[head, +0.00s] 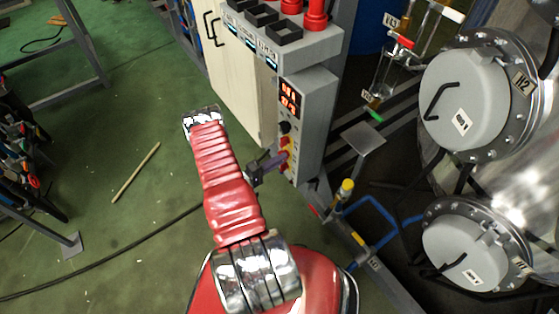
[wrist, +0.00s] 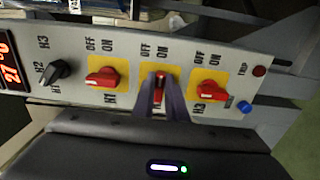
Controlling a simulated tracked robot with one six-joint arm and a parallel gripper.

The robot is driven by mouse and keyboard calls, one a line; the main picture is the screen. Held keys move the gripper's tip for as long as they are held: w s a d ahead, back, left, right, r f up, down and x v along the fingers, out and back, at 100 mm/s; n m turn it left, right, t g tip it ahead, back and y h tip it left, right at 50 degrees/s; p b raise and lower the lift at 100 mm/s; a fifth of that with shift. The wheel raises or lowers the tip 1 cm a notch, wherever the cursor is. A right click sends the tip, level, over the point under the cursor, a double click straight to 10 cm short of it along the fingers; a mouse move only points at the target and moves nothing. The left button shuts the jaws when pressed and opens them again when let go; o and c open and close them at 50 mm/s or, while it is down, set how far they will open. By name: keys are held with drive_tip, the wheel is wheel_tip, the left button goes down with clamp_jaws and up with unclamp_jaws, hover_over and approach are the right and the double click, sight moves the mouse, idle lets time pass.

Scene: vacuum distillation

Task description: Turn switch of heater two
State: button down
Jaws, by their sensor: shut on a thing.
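The control panel (head: 316,120) carries a row of red rotary switches on yellow plates. In the wrist view the middle switch, heater two's by its place between H1 and H3, has a red handle (wrist: 158,90). The handle looks upright in the picture, between the OFF and ON marks. My gripper (wrist: 162,90) is shut on this handle, a finger on each side. The fingers hide its lower part and label. In the head view my gripper (head: 280,161) reaches the panel's front from the left.
The H1 switch (wrist: 103,78) and H3 switch (wrist: 211,88) sit close on either side, their handles crosswise. A black selector knob (wrist: 58,71), red display (wrist: 10,60) and blue button (wrist: 244,107) are also there. Pipes and a yellow-capped valve (head: 346,187) stand right of the panel.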

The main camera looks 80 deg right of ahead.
drive_tip(key=shift+f, duration=0.2)
drive_tip(key=c, duration=1.8)
unclamp_jaws()
drive_tip(key=shift+r, duration=0.1)
drive_tip(key=v, duration=1.3)
drive_tip(key=shift+w+a, duration=0.3)
